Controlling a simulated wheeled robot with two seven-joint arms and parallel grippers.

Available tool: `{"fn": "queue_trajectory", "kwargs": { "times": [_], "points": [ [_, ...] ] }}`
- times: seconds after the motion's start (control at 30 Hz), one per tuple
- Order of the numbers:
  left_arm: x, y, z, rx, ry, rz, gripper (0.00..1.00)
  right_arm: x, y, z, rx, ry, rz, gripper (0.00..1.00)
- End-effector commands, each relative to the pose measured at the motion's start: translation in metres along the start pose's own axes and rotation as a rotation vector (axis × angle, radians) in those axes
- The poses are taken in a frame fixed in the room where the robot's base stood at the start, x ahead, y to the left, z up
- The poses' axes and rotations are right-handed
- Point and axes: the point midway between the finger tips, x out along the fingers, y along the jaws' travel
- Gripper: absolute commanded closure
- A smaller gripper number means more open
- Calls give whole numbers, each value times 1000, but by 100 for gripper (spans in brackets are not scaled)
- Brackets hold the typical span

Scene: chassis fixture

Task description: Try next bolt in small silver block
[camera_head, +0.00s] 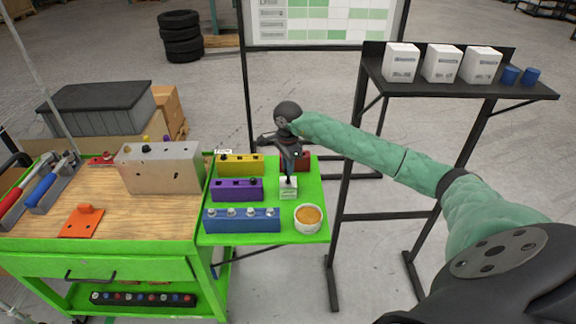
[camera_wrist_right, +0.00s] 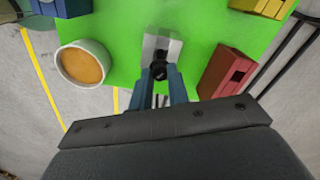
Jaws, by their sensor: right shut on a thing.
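The small silver block (camera_head: 288,193) sits on the green side shelf, and it also shows in the right wrist view (camera_wrist_right: 152,48). My right gripper (camera_head: 289,176) points down right over this block. In the right wrist view its fingers (camera_wrist_right: 160,80) are shut on a dark bolt (camera_wrist_right: 158,70), whose round end shows between the tips. The bolt is at the block; I cannot tell how far it is in the hole. My left gripper is not in view.
Around it on the green shelf (camera_head: 263,191) are yellow (camera_head: 240,170), purple (camera_head: 236,195), blue (camera_head: 241,226) and red (camera_wrist_right: 227,72) blocks and a bowl (camera_head: 308,226). A large silver block (camera_head: 160,175) stands on the wooden bench. A bolt rack (camera_head: 143,304) lies below.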

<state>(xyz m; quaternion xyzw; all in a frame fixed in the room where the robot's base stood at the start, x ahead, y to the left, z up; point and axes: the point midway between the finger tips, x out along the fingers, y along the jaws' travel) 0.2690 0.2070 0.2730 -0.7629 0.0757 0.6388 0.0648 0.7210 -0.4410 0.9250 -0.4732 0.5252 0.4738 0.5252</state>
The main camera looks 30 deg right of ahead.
Motion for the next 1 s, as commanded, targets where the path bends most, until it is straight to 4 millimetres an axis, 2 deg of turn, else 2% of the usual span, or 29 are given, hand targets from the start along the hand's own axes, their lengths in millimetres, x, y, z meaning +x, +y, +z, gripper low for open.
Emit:
{"fn": "queue_trajectory", "kwargs": {
  "times": [0.97, 1.0],
  "points": [
    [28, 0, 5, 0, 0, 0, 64, 32, 0, 0, 0, 1, -1, 100],
    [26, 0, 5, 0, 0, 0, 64, 30, 0, 0, 0, 1, -1, 77]
  ]
}}
